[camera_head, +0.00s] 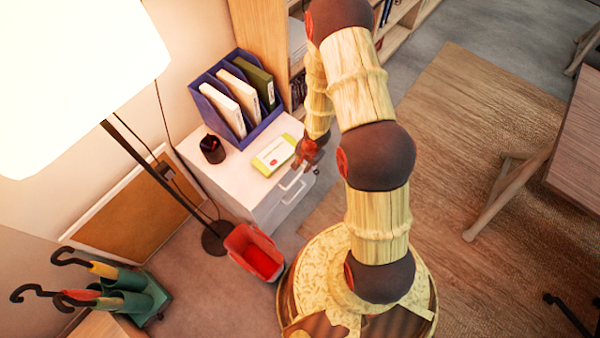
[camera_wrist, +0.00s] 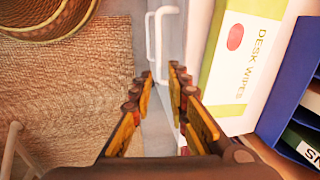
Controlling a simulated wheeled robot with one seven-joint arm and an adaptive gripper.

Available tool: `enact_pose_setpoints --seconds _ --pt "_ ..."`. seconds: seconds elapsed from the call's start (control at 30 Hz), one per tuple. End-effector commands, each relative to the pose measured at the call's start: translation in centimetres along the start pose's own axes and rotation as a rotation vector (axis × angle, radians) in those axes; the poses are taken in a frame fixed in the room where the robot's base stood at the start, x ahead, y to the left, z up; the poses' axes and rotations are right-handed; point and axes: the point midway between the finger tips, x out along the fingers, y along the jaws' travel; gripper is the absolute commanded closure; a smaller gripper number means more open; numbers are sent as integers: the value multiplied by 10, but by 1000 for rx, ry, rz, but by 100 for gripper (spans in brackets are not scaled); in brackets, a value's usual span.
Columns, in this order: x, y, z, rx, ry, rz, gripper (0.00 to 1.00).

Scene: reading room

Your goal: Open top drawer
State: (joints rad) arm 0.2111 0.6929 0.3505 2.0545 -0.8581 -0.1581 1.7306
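A white drawer cabinet (camera_head: 206,161) stands against the wall, with its drawer fronts facing right and toward the camera. The top drawer handle (camera_head: 291,179) is a pale bar near the cabinet's upper edge; it also shows in the wrist view (camera_wrist: 160,45). The lower drawer handle (camera_wrist: 149,38) sits beside it in the wrist view. Both drawers look shut. My gripper (camera_head: 306,163) is by the cabinet's front upper edge, close to the top handle. In the wrist view my gripper (camera_wrist: 161,82) is open, its fingers apart and nothing between them. The top handle lies just ahead of the fingertips.
A red bin (camera_head: 243,244) and a floor lamp (camera_head: 120,133) stand nearby. Open floor lies right of the cabinet.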

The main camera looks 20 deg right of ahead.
Motion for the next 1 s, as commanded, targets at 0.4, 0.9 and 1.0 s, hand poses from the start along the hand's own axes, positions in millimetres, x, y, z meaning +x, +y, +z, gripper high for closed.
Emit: enact_pose_setpoints --seconds 0.4,0.9,1.0 --pt "45 2 0 25 1 3 84" --pt "78 1 0 24 2 3 84" --pt "78 1 0 24 1 3 84"
